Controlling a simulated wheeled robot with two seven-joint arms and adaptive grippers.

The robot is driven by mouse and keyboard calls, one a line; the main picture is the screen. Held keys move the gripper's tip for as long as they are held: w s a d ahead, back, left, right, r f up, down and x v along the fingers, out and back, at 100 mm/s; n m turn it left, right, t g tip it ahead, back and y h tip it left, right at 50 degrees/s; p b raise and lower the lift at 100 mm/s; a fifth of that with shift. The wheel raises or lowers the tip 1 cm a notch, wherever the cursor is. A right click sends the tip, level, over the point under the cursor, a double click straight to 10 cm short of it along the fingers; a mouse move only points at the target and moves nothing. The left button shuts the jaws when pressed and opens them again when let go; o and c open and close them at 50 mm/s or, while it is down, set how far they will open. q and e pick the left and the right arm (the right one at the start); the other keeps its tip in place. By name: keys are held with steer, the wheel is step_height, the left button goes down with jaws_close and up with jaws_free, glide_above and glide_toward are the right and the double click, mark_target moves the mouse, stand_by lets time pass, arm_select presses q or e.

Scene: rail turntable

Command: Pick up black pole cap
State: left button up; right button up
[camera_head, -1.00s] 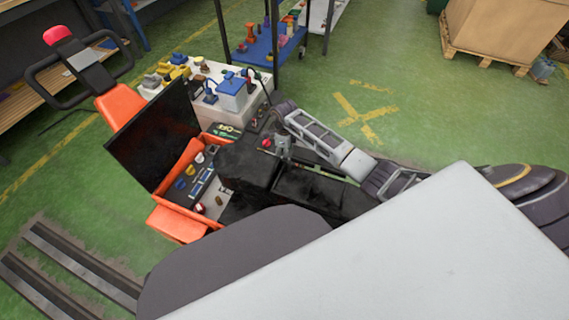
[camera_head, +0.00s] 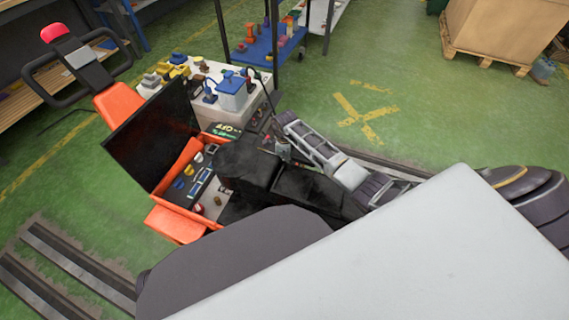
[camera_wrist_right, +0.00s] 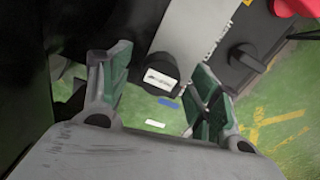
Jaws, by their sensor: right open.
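A black cap (camera_wrist_right: 162,72) with a pale label shows in the right wrist view, on a grey panel edge. It lies between and beyond the fingertips of my right gripper (camera_wrist_right: 160,88). The gripper is open, with a green-padded finger on each side, and the cap appears clear of both. In the head view, my right gripper (camera_head: 278,148) is beside the dark machine at the picture's middle, and the cap is too small or hidden to make out. My left gripper is not in view.
A red knob (camera_wrist_right: 292,6) and a dark switch (camera_wrist_right: 246,66) sit right of the cap in the wrist view. An orange cart (camera_head: 180,220) with a dark raised panel (camera_head: 152,135) and a white table (camera_head: 205,112) with parts stand left of my arm.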

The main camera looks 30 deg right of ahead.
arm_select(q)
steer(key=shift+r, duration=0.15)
arm_select(e)
steer(key=shift+f, duration=0.1)
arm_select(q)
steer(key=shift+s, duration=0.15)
arm_select(e)
steer(key=c, duration=0.9)
steer(key=shift+o, duration=0.2)
steer(key=shift+r, duration=0.8)
step_height(320, 180, up, 7)
steer(key=shift+r+p, duration=0.2)
steer(key=shift+p, duration=0.95)
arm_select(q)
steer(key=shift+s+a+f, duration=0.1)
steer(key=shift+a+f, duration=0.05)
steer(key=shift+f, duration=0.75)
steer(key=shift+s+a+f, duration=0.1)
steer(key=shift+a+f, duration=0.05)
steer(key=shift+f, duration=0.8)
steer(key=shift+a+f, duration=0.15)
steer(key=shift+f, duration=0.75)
arm_select(e)
steer(key=shift+r, duration=0.55)
steer(key=shift+o, duration=0.4)
